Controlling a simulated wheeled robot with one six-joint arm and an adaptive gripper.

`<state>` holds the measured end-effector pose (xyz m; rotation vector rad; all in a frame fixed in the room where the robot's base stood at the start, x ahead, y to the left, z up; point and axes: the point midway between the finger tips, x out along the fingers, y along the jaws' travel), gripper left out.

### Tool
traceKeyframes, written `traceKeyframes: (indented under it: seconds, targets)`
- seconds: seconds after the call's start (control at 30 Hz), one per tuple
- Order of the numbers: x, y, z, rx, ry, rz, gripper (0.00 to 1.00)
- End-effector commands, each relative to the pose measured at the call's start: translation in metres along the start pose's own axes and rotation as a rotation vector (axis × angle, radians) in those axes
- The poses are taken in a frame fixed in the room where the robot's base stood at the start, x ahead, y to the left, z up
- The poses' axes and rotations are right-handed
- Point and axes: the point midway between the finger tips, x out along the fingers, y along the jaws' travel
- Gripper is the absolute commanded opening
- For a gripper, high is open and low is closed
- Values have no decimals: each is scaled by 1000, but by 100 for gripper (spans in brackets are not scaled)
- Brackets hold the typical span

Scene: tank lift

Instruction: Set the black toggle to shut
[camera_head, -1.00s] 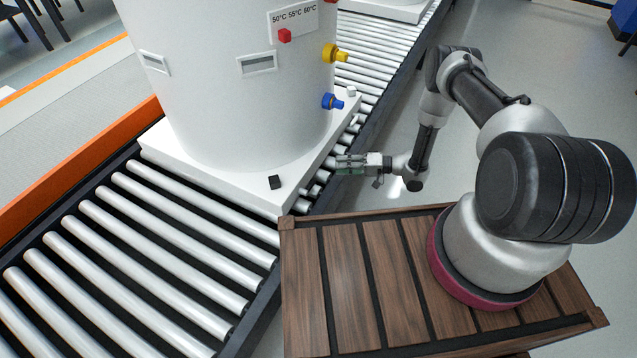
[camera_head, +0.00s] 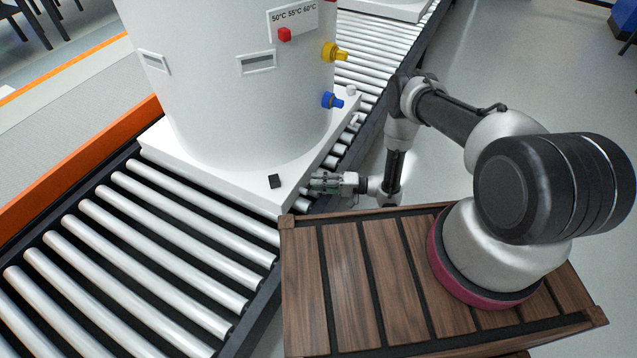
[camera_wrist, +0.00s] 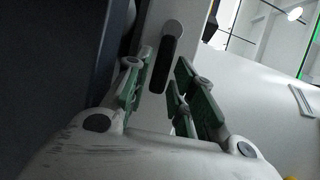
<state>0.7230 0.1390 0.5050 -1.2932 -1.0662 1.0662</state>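The white tank (camera_head: 230,100) rises behind the toggle, with a blue fitting (camera_head: 332,101), a yellow fitting (camera_head: 334,53) and a red knob (camera_head: 284,35). Conveyor rollers (camera_head: 110,262) run beneath the base. A slatted wooden top (camera_head: 350,285) lies in front, below my arm.

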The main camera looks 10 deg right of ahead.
Motion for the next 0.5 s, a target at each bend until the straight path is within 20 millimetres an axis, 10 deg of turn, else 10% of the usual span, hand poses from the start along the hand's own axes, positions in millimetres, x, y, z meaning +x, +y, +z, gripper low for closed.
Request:
traceKeyframes:
  seconds: [0.5]
  targets:
    - [0,0,0,-1,0,1,0]
